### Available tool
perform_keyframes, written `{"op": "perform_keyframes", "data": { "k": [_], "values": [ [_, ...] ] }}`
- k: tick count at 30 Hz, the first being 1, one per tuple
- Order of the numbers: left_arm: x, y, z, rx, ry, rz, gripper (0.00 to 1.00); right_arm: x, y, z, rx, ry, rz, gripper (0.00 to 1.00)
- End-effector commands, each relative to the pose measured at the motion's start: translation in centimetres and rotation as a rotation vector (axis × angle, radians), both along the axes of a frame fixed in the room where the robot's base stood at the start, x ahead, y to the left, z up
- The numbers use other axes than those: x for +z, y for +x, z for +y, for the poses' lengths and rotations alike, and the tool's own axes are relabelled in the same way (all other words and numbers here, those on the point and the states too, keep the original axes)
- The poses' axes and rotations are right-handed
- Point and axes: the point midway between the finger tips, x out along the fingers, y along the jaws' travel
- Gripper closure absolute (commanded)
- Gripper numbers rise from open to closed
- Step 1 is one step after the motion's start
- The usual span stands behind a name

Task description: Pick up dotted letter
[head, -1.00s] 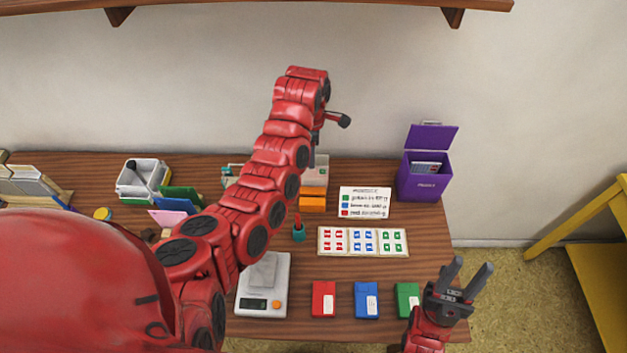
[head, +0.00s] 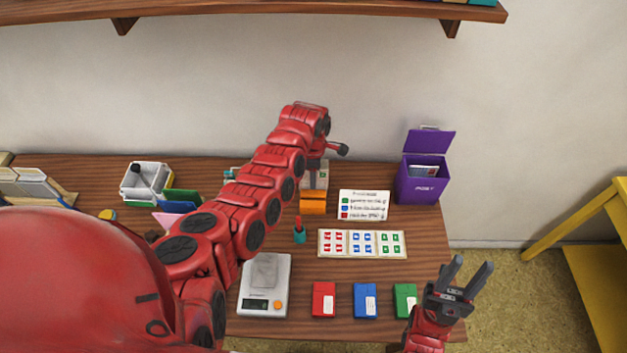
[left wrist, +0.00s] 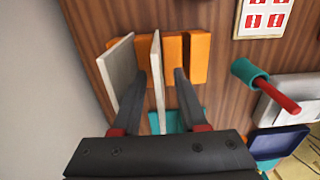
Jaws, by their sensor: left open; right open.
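Two pale upright letters stand in an orange holder (head: 313,207), seen from above in the left wrist view. One letter (left wrist: 118,72) is left of my left gripper (left wrist: 160,73). The other thin letter (left wrist: 157,85) stands between its open fingers, with a visible gap to the right finger. I cannot make out dots on either letter. In the head view my left arm reaches over the holder and hides most of that gripper. My right gripper (head: 472,268) is open and empty, above the table's front right edge.
A purple mailbox (head: 422,185) with raised lid stands at the back right. A sign (head: 363,205), a stamp sheet (head: 362,243), a teal-and-red stamp (head: 299,232), a scale (head: 265,285) and red (head: 324,299), blue (head: 365,300) and green (head: 404,299) inkpads are nearby.

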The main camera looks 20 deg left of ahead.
Motion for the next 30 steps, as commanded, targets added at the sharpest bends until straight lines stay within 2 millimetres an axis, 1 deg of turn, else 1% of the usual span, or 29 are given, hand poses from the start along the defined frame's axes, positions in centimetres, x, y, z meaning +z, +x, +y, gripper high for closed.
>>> {"op": "perform_keyframes", "data": {
  "k": [6, 8, 9, 13, 14, 30],
  "values": [
    [-0.03, 0.03, 0.0, 0.0, 0.0, -0.001, 0.57, -0.02, 0.0, 0.0, 0.0, 0.0, 0.0, 0.58],
    [-0.02, 0.03, 0.0, 0.0, 0.0, -0.001, 0.68, -0.01, 0.0, 0.0, 0.0, 0.0, 0.0, 0.58],
    [-0.02, 0.03, 0.0, 0.0, 0.0, -0.001, 0.76, -0.02, 0.0, 0.0, 0.0, 0.0, 0.0, 0.58],
    [0.0, 0.04, 0.0, 0.0, 0.0, -0.001, 0.99, -0.02, 0.0, 0.0, 0.0, 0.0, 0.0, 0.58],
    [0.0, 0.04, 0.0, 0.0, 0.0, -0.001, 1.0, -0.01, 0.0, 0.0, 0.0, 0.0, 0.0, 0.58],
    [0.17, 0.11, 0.14, 0.0, 0.001, -0.002, 1.0, -0.02, 0.0, 0.0, 0.0, 0.0, 0.0, 0.58]
  ]
}}
